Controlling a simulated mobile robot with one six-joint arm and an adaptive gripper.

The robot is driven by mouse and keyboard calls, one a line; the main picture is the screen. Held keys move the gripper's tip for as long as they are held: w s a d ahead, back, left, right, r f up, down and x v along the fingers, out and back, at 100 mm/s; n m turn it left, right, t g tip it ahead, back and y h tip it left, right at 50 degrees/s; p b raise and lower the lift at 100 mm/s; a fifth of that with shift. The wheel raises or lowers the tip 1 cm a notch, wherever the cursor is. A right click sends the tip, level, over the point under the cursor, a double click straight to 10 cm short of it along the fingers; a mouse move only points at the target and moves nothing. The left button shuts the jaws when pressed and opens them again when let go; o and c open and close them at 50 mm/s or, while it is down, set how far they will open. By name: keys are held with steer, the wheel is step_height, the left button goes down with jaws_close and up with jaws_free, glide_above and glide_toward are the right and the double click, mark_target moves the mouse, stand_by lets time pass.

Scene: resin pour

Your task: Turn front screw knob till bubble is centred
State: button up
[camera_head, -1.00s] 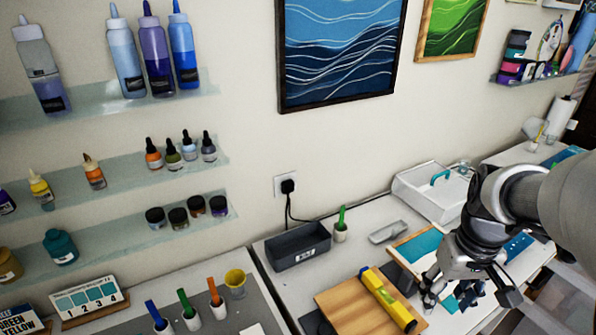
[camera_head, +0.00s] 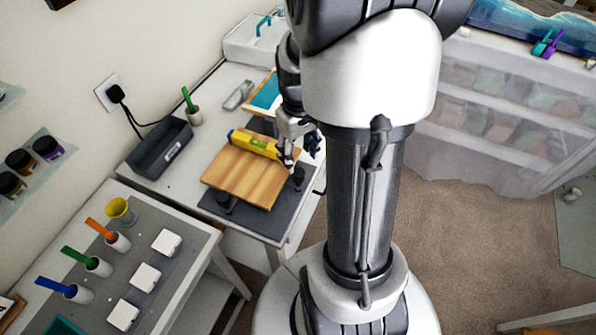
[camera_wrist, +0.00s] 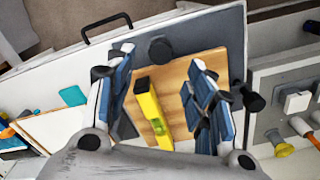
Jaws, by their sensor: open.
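The wooden board (camera_head: 245,178) lies on a dark mat (camera_head: 268,226), with the yellow spirit level (camera_head: 262,146) across its far part. The level also shows in the wrist view (camera_wrist: 151,110), with its greenish vial (camera_wrist: 158,126); the bubble is too small to read. One black screw knob (camera_head: 297,178) is at the board's right corner and shows in the wrist view (camera_wrist: 160,49). Another knob (camera_head: 226,201) is at the near left corner, also in the wrist view (camera_wrist: 253,98). My gripper (camera_head: 301,150) is open by the board's right edge. Its blue-padded fingers (camera_wrist: 161,66) are apart and empty.
A grey bin (camera_head: 160,147) and a cup with a green stick (camera_head: 193,114) stand left of the board. A side table (camera_head: 196,305) holds cups with coloured sticks and white blocks (camera_head: 145,276). A dark handle (camera_wrist: 107,25) is at the table's edge. My arm covers much of the middle.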

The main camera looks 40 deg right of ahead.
mark_target(299, 172)
step_height(299, 172, down, 7)
steer(key=shift+f+b, duration=0.15)
steer(key=shift+b, duration=0.65)
steer(key=shift+c, duration=0.4)
steer(key=c, duration=1)
